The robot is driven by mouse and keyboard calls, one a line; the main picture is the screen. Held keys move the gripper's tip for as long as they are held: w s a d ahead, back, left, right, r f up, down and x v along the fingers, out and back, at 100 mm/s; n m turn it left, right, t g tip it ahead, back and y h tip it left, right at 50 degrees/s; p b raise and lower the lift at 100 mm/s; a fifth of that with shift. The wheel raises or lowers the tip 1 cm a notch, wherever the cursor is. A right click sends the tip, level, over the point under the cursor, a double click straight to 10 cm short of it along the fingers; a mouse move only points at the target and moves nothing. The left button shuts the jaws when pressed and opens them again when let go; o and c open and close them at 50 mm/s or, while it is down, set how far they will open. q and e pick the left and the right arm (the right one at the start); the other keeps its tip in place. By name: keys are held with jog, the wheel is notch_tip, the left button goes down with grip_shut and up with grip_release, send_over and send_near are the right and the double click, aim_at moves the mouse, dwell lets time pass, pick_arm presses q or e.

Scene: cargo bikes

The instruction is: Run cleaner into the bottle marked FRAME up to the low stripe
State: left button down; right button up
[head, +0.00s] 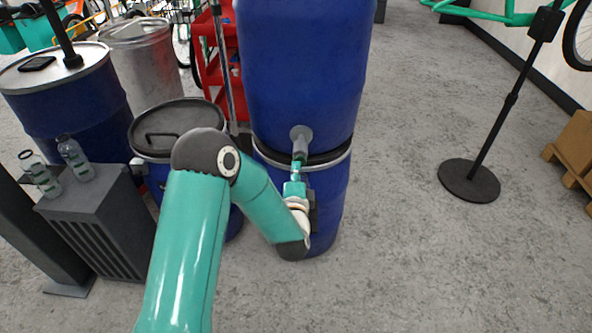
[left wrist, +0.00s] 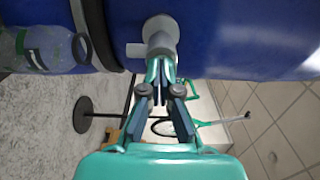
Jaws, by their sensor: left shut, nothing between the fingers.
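A grey tap (head: 301,134) sticks out low on the upper blue drum (head: 303,60); it shows close in the left wrist view (left wrist: 160,35), its short spout (left wrist: 134,50) pointing left there. My left gripper (head: 297,172) is shut and empty, its tips (left wrist: 160,72) right at the tap; I cannot tell whether they touch it. A clear bottle (left wrist: 30,48) with an open neck lies at the left of the left wrist view, on the spout's side; its marking is unreadable and its support is hidden. Two clear labelled bottles (head: 40,176) (head: 76,158) stand upright on a grey crate (head: 95,195). My right gripper is not in view.
A lower blue drum (head: 328,205) carries the upper one. A lidded blue drum (head: 178,120) and a red rack (head: 212,75) stand to the left. A stand with a round black base (head: 468,182) is at right. The floor between is clear.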

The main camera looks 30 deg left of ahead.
pick_arm(q)
jog(key=shift+w+a+r+b, duration=0.15)
jog(key=shift+w+b, duration=0.4)
jog(key=shift+w, duration=0.4)
dwell(2.0)
dwell(1.9)
jog(key=b+v, duration=0.1)
jog(key=v, duration=1.3)
jog(key=shift+b, duration=0.35)
jog(key=shift+f, duration=0.2)
